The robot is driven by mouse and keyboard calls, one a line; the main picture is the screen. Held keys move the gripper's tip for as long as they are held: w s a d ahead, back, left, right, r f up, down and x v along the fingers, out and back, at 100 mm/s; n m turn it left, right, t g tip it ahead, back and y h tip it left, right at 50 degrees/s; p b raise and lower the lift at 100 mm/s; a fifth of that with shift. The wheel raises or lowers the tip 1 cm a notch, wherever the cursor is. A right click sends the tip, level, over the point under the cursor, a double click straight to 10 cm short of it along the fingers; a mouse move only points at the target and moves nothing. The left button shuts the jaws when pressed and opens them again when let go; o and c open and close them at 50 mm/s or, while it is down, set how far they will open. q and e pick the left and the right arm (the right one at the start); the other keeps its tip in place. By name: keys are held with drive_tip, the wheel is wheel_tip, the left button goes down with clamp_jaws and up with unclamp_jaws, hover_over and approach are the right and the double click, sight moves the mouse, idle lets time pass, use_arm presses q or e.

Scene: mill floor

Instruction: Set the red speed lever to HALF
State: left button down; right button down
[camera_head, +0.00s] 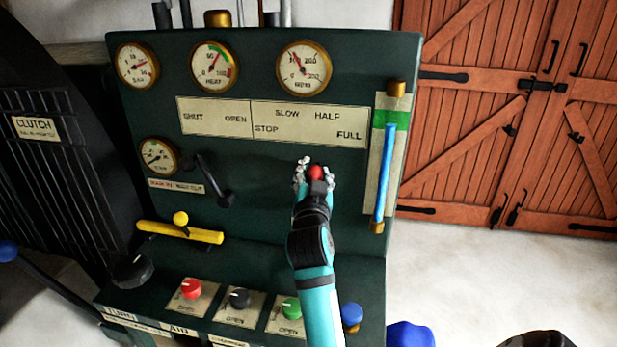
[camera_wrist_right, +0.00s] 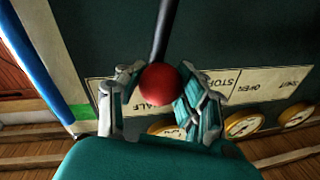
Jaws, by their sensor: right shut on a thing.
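The red speed lever's ball knob (camera_head: 316,172) shows between the fingers of my right gripper (camera_head: 315,178) in the head view, in front of the green panel. In the wrist view the red knob (camera_wrist_right: 159,84) sits between the fingers of the right gripper (camera_wrist_right: 160,100), with its black rod (camera_wrist_right: 163,30) running up the picture. The gripper is shut on the knob. The label plate (camera_head: 310,122) above reads STOP, SLOW, HALF and FULL. The knob is below the plate, about under HALF. The lever's pivot is hidden by my arm. My left gripper is not in view.
A black lever (camera_head: 215,180) is left on the panel, above a yellow handle (camera_head: 180,231). A blue sight tube (camera_head: 384,175) stands close to the right. Red, black and green knobs (camera_head: 291,307) line the lower ledge. Round gauges (camera_head: 304,67) are along the top.

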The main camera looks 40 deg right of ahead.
drive_tip(key=shift+f, duration=0.15)
drive_tip(key=c, duration=1.2)
unclamp_jaws()
drive_tip(key=o, duration=0.4)
drive_tip(key=shift+s+a, duration=0.1)
drive_tip(key=shift+a, duration=0.05)
drive_tip(key=shift+r, duration=0.2)
wheel_tip(320, 180, up, 10)
drive_tip(key=shift+f, duration=0.1)
